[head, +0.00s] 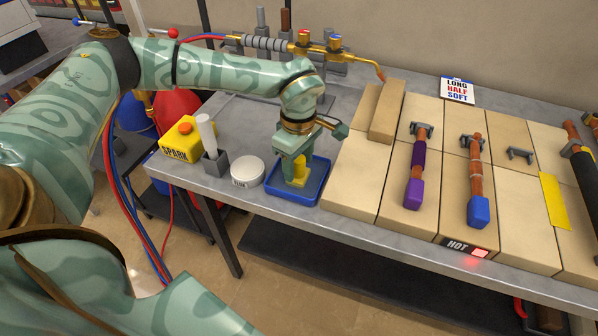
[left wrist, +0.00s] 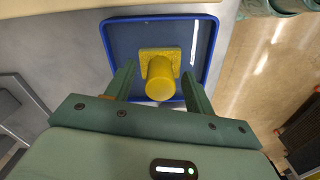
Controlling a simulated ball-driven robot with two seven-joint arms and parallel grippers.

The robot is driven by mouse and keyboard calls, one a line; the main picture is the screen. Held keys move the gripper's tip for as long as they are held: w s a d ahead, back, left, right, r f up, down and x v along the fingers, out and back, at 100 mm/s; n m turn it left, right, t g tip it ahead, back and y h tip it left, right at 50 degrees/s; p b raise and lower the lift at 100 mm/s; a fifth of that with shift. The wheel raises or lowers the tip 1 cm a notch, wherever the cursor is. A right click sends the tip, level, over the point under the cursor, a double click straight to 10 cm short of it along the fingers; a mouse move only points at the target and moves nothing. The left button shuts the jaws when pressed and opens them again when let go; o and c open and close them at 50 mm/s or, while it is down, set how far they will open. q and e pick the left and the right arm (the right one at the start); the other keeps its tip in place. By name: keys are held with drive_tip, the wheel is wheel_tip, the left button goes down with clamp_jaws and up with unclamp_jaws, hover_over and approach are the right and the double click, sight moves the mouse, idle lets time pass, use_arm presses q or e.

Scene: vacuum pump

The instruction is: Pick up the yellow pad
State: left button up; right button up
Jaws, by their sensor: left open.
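The yellow pad (head: 300,168) is in a blue tray (head: 318,190) on the grey bench. In the left wrist view it is a square yellow plate with a round yellow knob (left wrist: 160,80), inside the blue-rimmed tray (left wrist: 212,40). My left gripper (head: 296,172) points down over the tray. Its open fingers (left wrist: 159,84) stand on either side of the knob, with gaps visible. In the head view the gripper hides part of the pad. My right gripper is not in view.
A white round tin (head: 248,171), a white stick in a grey holder (head: 215,162) and a yellow SPARK box (head: 181,140) stand left of the tray.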

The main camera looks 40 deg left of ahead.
use_arm(q)
drive_tip(key=shift+r, duration=0.1)
drive_tip(key=c, duration=1.1)
